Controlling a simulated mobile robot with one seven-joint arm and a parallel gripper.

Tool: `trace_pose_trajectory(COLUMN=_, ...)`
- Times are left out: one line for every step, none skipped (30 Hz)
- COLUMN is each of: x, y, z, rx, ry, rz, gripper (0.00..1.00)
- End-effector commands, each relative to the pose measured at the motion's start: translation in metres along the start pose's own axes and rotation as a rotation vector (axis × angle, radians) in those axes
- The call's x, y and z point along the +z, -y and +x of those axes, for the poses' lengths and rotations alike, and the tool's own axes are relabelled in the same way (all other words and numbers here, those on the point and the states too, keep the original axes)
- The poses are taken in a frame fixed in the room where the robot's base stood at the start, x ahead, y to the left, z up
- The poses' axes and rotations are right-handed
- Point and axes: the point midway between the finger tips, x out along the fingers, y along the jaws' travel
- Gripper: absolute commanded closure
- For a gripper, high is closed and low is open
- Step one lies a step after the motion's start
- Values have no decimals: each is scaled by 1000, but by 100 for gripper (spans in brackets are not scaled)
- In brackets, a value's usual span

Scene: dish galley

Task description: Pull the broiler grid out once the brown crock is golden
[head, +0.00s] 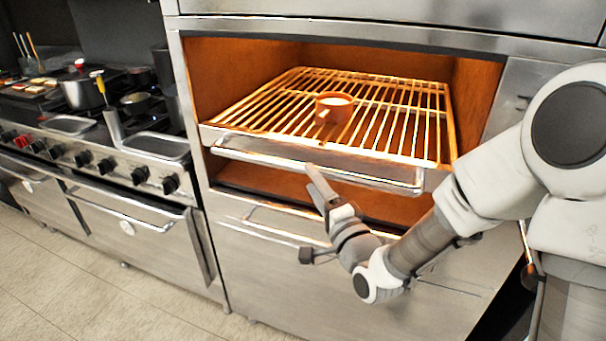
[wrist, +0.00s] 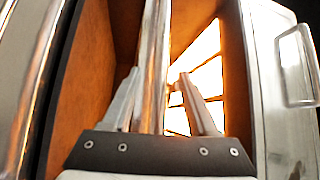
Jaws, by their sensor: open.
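The broiler grid (head: 270,112) is a rack of metal bars inside the glowing broiler, with its front rail and long handle bar (head: 260,158) at the opening. The brown crock (head: 334,113) stands upright on the grid, near its middle. Its top looks pale cream under the orange light; I cannot tell how browned it is. My gripper (head: 315,178) is at the handle bar, near its middle. In the wrist view my gripper (wrist: 160,88) is open, with a metal bar (wrist: 153,60) running between its fingers. Whether the fingers touch it is unclear. The crock is not visible there.
The steel broiler housing (head: 390,20) surrounds the opening, with a lower door and handle (head: 270,233) below the grid. A range (head: 90,160) with knobs, a pot (head: 82,92) and pans stands at left. The tiled floor (head: 90,290) in front is clear.

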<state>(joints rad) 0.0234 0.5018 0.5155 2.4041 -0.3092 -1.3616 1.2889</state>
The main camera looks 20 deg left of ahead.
Motion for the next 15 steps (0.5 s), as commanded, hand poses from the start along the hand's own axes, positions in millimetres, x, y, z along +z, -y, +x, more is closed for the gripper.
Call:
trace_pose_trajectory(x=1, y=1, z=10, rx=-3, ry=1, rz=1, gripper=41)
trace_pose_trajectory(x=0, y=1, z=16, rx=-2, ry=1, rz=0, gripper=41)
trace_pose_trajectory(x=0, y=1, z=22, rx=-2, ry=0, rz=0, gripper=41)
trace_pose_trajectory(x=0, y=1, z=27, rx=-2, ry=1, rz=0, gripper=41)
trace_pose_trajectory(x=1, y=1, z=32, rx=-1, ry=1, rz=1, gripper=41)
trace_pose_trajectory(x=1, y=0, z=37, rx=-2, ry=1, rz=0, gripper=41)
trace_pose_trajectory(x=0, y=0, z=40, rx=-1, ry=1, rz=0, gripper=41)
trace_pose_trajectory(x=0, y=0, z=43, rx=0, ry=1, rz=0, gripper=41)
trace_pose_trajectory(x=0, y=0, z=47, rx=-1, ry=1, rz=0, gripper=41)
trace_pose_trajectory(x=0, y=0, z=49, rx=-1, ry=1, rz=0, gripper=41)
trace_pose_trajectory(x=0, y=0, z=51, rx=-1, ry=1, rz=0, gripper=41)
trace_pose_trajectory(x=0, y=0, z=53, rx=0, ry=1, rz=0, gripper=41)
trace_pose_trajectory(x=0, y=0, z=54, rx=0, ry=1, rz=0, gripper=41)
trace_pose_trajectory(x=0, y=0, z=55, rx=0, ry=1, rz=0, gripper=41)
trace_pose_trajectory(x=0, y=0, z=56, rx=1, ry=0, rz=0, gripper=41)
